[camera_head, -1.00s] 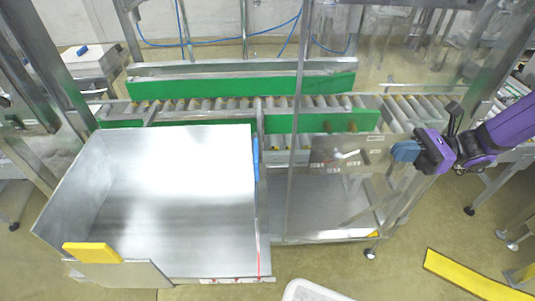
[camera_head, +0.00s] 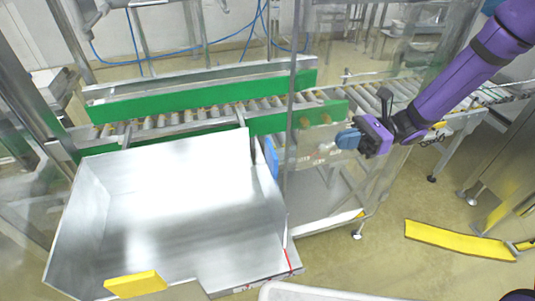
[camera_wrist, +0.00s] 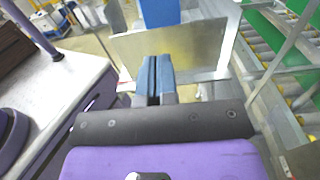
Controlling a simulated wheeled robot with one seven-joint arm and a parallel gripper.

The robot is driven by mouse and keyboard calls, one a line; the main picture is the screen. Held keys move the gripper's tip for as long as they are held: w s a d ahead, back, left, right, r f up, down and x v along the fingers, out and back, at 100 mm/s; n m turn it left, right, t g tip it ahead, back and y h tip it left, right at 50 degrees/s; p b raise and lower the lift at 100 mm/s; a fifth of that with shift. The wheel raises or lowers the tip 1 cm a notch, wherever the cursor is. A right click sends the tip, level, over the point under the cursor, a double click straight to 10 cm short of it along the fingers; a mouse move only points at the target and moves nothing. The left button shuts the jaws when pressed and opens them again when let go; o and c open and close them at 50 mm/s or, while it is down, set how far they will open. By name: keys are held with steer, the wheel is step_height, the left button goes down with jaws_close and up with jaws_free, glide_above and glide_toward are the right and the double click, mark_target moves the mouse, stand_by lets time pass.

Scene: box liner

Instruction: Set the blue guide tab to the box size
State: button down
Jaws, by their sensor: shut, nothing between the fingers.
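The blue guide tab (camera_head: 271,157) stands upright along the right side of the metal tray (camera_head: 180,210), near its back corner. A blue upright piece, likely the same tab, shows at the top of the wrist view (camera_wrist: 160,12). My gripper (camera_head: 347,138) has blue fingertips and is right of the tab, apart from it, in front of the metal panel by the conveyor. In the wrist view my gripper (camera_wrist: 153,75) is shut and empty, with a bare metal plate (camera_wrist: 190,48) beyond it. A red line (camera_head: 287,256) marks the tray's front right side.
A roller conveyor (camera_head: 175,121) with green side guides (camera_head: 200,97) runs behind the tray. A thin metal post (camera_head: 290,110) rises between the tab and my gripper. A yellow block (camera_head: 135,284) sits on the tray's front edge. A white bin edge (camera_head: 310,291) shows at the bottom.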

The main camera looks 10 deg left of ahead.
steer(key=x, duration=1.4)
steer(key=shift+a, duration=0.3)
steer(key=shift+s, duration=0.1)
steer(key=x, duration=0.5)
steer(key=v, duration=1.4)
steer(key=s+d+r+n+t+h, duration=0.6)
steer(key=s+d+r+h, duration=0.2)
steer(key=d+r, duration=0.3)
steer(key=s+d+r+n+t+h, duration=0.6)
steer(key=d+r, duration=0.5)
steer(key=d, duration=0.5)
steer(key=s+t+h, duration=0.1)
steer(key=s+h, duration=0.1)
steer(key=s, duration=0.1)
steer(key=shift+d+n, duration=0.15)
steer(key=shift+n, duration=0.25)
